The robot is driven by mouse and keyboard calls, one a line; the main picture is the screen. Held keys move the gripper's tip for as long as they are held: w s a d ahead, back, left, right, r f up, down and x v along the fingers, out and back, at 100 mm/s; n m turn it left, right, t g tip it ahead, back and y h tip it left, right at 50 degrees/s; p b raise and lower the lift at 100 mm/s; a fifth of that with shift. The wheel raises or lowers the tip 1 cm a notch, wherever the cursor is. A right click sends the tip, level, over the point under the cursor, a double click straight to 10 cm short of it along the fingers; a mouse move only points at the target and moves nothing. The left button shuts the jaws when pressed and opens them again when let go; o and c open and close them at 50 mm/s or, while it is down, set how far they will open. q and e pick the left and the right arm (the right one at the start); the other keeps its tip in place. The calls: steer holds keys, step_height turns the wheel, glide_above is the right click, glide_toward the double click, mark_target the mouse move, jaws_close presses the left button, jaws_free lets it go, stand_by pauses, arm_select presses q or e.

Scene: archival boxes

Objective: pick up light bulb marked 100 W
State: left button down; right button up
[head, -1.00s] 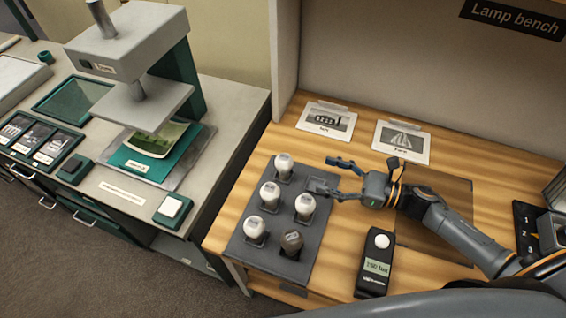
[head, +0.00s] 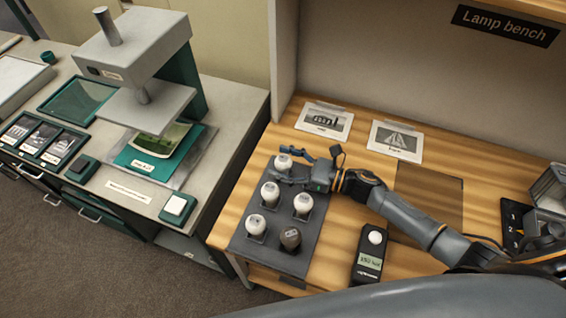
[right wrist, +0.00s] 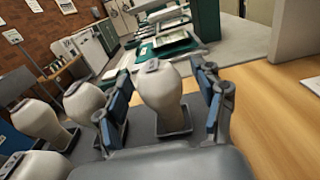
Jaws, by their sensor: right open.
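Several bulbs stand upright in a dark grey tray (head: 240,246) on the wooden bench. The white back bulb (head: 283,161) is nearest my right gripper (head: 291,166). In the right wrist view, my open fingers (right wrist: 165,95) stand either side of one white bulb (right wrist: 160,88), with gaps visible. I cannot read any wattage mark. My left gripper is not in view.
A light meter (head: 369,258) lies right of the tray. Two picture cards, one on the left (head: 325,119) and one on the right (head: 396,139), lie behind it. A press (head: 150,100) stands on the left counter. A brown mat (head: 428,195) lies near my right arm.

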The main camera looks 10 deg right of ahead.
steer(key=c, duration=1.2)
steer(key=shift+c, duration=0.2)
steer(key=shift+r, duration=0.1)
